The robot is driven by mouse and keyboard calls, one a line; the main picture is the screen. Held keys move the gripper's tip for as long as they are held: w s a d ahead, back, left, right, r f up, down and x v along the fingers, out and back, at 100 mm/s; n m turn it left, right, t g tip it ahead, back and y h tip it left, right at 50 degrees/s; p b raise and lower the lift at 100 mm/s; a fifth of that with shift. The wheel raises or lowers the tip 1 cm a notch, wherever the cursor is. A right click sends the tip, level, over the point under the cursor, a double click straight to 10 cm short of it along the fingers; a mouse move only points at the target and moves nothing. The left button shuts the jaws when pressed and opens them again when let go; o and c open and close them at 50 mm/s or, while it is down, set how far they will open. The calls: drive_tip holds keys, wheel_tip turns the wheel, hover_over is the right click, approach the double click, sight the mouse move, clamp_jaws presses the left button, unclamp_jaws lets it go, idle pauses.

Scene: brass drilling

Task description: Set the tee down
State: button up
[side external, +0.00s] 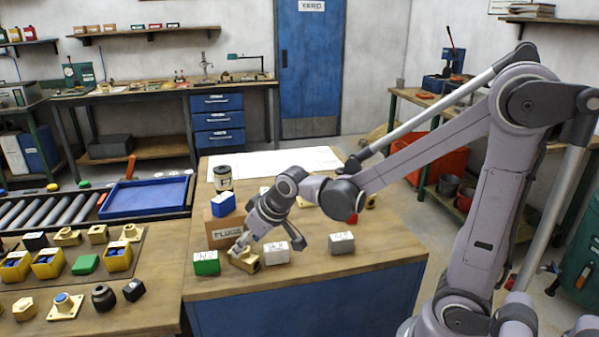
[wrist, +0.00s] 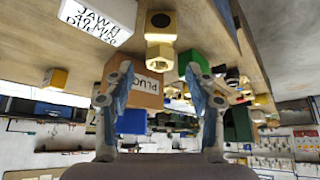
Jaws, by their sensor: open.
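The brass tee (side external: 243,258) rests on the wooden bench top, between a green block and a white labelled block. In the wrist view a brass fitting that looks like the tee (wrist: 160,30) shows its dark round bore and a hex end, beyond my fingertips. My gripper (side external: 268,241) is low over the bench, its fingers spread wide. One finger is close to the tee in the side view; whether it touches cannot be told. In the wrist view my gripper (wrist: 161,80) has nothing clasped between its fingers.
A cardboard box marked PLUGS (side external: 225,229) with a blue block (side external: 223,203) on it stands just behind the tee. The green block (side external: 206,263) and white blocks (side external: 276,254) (side external: 341,243) are near. The front right of the bench (side external: 385,248) is clear.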

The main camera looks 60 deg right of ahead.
drive_tip(key=v, duration=0.8)
drive_tip(key=s+f, duration=0.2)
drive_tip(key=s, duration=0.7)
drive_tip(key=shift+s+t, duration=0.15)
drive_tip(key=shift+t, duration=0.15)
drive_tip(key=shift+a+f, duration=0.1)
drive_tip(key=shift+a, duration=0.05)
